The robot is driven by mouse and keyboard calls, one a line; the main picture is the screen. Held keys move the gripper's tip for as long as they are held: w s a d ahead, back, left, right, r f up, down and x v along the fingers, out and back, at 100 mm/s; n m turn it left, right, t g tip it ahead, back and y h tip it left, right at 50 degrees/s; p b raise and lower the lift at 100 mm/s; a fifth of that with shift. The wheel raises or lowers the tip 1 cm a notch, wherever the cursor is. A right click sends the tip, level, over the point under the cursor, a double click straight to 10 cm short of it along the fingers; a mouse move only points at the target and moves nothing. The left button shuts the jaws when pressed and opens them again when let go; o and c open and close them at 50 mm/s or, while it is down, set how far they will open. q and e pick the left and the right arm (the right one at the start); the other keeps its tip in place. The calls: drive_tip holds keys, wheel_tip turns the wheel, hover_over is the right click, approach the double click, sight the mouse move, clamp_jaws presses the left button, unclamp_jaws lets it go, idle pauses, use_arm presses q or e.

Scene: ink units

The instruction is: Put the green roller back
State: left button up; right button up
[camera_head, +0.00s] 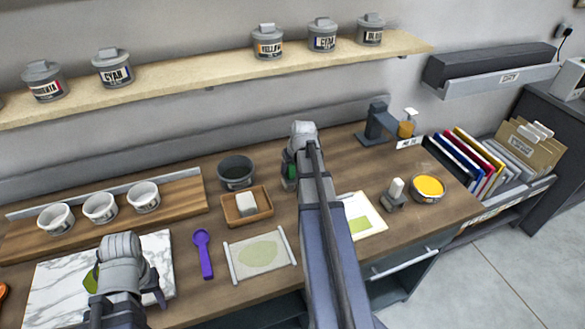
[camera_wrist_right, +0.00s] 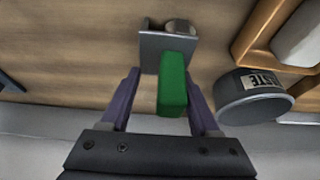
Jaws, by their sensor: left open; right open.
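The roller's green handle (camera_wrist_right: 173,85) stands out from a grey metal bracket (camera_wrist_right: 160,48) in the right wrist view, with a pale rounded part beside it. In the head view the green (camera_head: 290,169) shows just left of my right arm, largely hidden. My right gripper (camera_wrist_right: 161,88) is open, with its fingers on either side of the green handle; I cannot tell whether they touch it. In the head view my right gripper (camera_head: 302,150) is mostly covered by its own wrist. My left gripper (camera_head: 125,293) is open and empty above the marble slab (camera_head: 52,285).
A waste tin (camera_wrist_right: 252,98) and a wooden tray (camera_head: 265,213) with a white block are close by. A shelf (camera_head: 190,77) runs above.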

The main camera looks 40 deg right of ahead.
use_arm(q)
drive_tip(key=shift+r+p, duration=0.35)
drive_tip(key=shift+r, duration=0.15)
use_arm(e)
drive_tip(key=shift+w+r, duration=0.1)
drive_tip(key=shift+r, duration=0.4)
use_arm(q)
wheel_tip(320, 180, up, 11)
drive_tip(key=p, duration=1.1)
use_arm(e)
drive_tip(key=v, duration=1.2)
drive_tip(key=shift+a+f, duration=0.1)
drive_tip(key=s+a+f+n+g+y, duration=0.1)
drive_tip(key=s+a+n+g, duration=0.15)
drive_tip(key=a, duration=1.25)
drive_tip(key=s+a+f+n+g, duration=0.1)
drive_tip(key=a+n, duration=0.2)
drive_tip(key=a, duration=1.3)
drive_tip(key=s+a+n, duration=0.1)
drive_tip(key=s+a, duration=0.6)
drive_tip(key=a, duration=0.3)
drive_tip(key=shift+s+a+r+n+g+h, duration=0.25)
drive_tip(key=shift+n+g+h, duration=0.1)
drive_tip(key=shift+g+h, duration=0.1)
